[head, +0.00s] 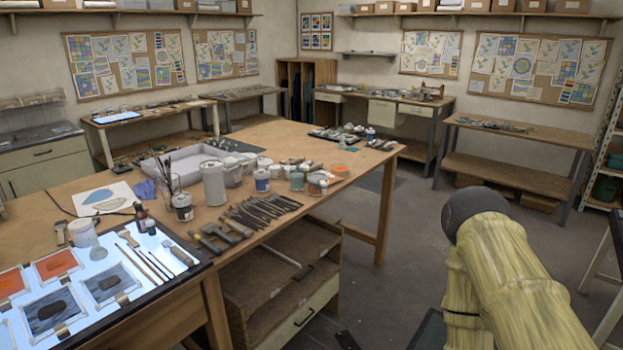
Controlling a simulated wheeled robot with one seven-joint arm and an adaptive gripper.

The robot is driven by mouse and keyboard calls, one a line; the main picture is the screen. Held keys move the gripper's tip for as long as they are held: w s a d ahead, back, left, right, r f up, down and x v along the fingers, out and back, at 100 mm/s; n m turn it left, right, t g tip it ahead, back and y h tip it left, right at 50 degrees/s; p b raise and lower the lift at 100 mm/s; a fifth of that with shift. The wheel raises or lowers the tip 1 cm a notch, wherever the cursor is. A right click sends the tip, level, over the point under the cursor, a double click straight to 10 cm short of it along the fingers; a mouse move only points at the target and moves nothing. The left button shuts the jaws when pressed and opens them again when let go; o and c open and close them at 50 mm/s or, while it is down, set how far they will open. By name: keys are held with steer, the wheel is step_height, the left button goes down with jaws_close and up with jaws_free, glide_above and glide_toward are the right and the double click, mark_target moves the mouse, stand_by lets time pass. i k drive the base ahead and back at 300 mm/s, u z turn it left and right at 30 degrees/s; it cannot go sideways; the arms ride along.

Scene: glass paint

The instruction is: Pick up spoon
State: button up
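I cannot make out a spoon for certain in the head view. Many small tools lie close together on the large wooden table (150,215), too small to tell apart. A row of dark-handled tools (262,208) lies near its front edge. Several thin brushes or sticks (145,260) lie on the lit panel at the lower left. My arm, with pale yellow links and a dark round joint, fills the lower right, beyond the table's front edge. My gripper does not show, and what it holds cannot be seen.
Jars and cans (213,184) stand mid-table, beside a grey tray (185,163). Glass pieces lie on the light panel (105,335). An open shelf unit (285,290) stands under the table. The grey floor (400,235) right of the table is mostly clear. Side benches (515,135) line the walls.

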mark_target(313, 169)
steer(key=z, duration=0.6)
steer(key=i, duration=1.7)
steer(key=u, duration=0.85)
steer(key=i, duration=0.55)
steer(key=u, duration=0.5)
